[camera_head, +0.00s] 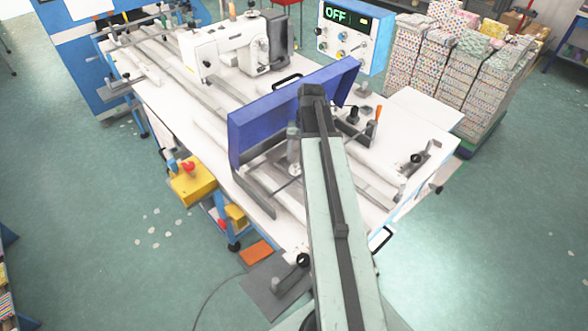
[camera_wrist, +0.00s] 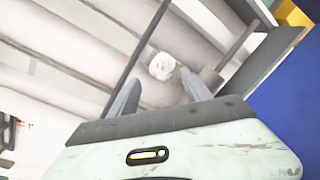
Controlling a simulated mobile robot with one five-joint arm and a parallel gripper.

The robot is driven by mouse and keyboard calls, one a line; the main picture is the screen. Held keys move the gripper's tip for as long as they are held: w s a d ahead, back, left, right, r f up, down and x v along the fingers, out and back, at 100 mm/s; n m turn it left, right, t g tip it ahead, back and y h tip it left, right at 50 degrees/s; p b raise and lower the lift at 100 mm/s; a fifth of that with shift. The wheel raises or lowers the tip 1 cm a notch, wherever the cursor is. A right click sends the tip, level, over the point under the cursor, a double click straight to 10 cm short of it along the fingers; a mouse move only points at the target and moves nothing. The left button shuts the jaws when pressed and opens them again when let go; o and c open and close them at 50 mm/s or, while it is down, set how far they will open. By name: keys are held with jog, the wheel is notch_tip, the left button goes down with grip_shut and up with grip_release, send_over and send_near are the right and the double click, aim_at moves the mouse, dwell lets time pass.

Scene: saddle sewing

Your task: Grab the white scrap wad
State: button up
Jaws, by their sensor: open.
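The white scrap wad (camera_wrist: 162,66) is a small crumpled ball on the pale machine table in the wrist view. It lies just beyond and between the tips of my gripper (camera_wrist: 159,77). My gripper's two grey fingers are spread apart, with nothing held between them. I cannot tell from this view how far the wad is below the fingertips. In the head view my arm reaches over the table, and I cannot clearly make out the wad there.
A blue panel (camera_head: 280,108) stands upright across the table close to my arm; its blue face also shows in the wrist view (camera_wrist: 288,105). A white sewing machine (camera_head: 222,50) and a control box reading OFF (camera_head: 352,38) are behind. Rails and clamps surround the work area.

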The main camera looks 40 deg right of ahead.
aim_at(297, 165)
jog(key=f+b, duration=0.4)
jog(key=w+f+b, duration=0.1)
jog(key=f+b, duration=0.1)
jog(key=f, duration=0.1)
jog(key=shift+a, duration=0.4)
jog(key=shift+s+r, duration=0.1)
jog(key=shift+r, duration=0.15)
jog(key=shift+c, duration=0.4)
jog(key=c, duration=1)
